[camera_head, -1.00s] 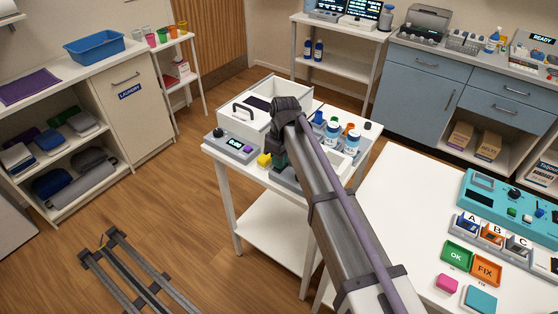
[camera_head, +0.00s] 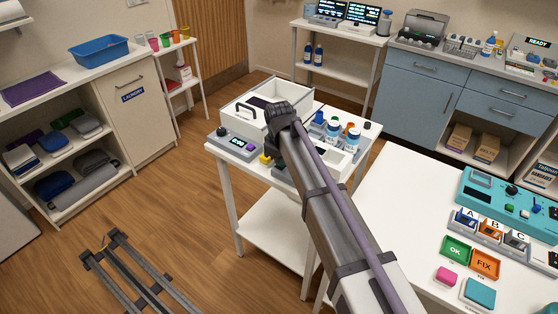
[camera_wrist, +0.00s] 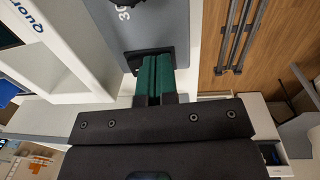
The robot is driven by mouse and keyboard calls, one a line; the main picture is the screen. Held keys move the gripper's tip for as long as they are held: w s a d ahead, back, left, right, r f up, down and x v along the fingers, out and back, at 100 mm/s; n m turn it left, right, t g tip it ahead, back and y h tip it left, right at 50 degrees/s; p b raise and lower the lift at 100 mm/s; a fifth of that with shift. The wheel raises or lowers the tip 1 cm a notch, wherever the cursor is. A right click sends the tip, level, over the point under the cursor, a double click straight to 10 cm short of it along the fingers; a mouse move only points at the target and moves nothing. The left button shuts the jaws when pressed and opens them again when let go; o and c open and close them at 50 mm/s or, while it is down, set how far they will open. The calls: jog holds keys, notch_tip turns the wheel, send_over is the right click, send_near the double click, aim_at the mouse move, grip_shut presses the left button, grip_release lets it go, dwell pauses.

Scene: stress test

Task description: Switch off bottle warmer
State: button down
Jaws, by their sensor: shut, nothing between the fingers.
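A grey device (camera_head: 238,143) with a dark knob, a small lit display and a purple button sits at the left front of the white cart; I cannot tell whether it is the bottle warmer. My gripper's dark wrist (camera_head: 283,118) is over the cart to its right, and my arm hides the fingers in the head view. In the wrist view my green-fingered gripper (camera_wrist: 155,62) is shut and empty, its tips at the edge of a grey panel (camera_wrist: 130,28) with partly cut-off lettering and a dark part near the tips. I cannot tell whether they touch.
A white drawer box (camera_head: 262,100) stands behind the grey device. Bottles with blue caps (camera_head: 333,131) stand right of my arm, and a small yellow item (camera_head: 265,158) lies at the cart's front. A white table (camera_head: 400,200) with coloured buttons is at the right.

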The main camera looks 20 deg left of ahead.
jog(key=shift+w+d+f, duration=0.15)
jog(key=shift+w, duration=0.15)
jog(key=shift+w+r+p, duration=0.1)
jog(key=shift+r+p, duration=0.35)
jog(key=shift+p, duration=0.1)
notch_tip(320, 180, up, 13)
jog(key=s+p, duration=0.2)
jog(key=p, duration=1.1)
jog(key=shift+a+r+p, duration=0.15)
jog(key=shift+a+p, duration=0.1)
jog(key=shift+p, duration=0.05)
jog(key=shift+s, duration=0.1)
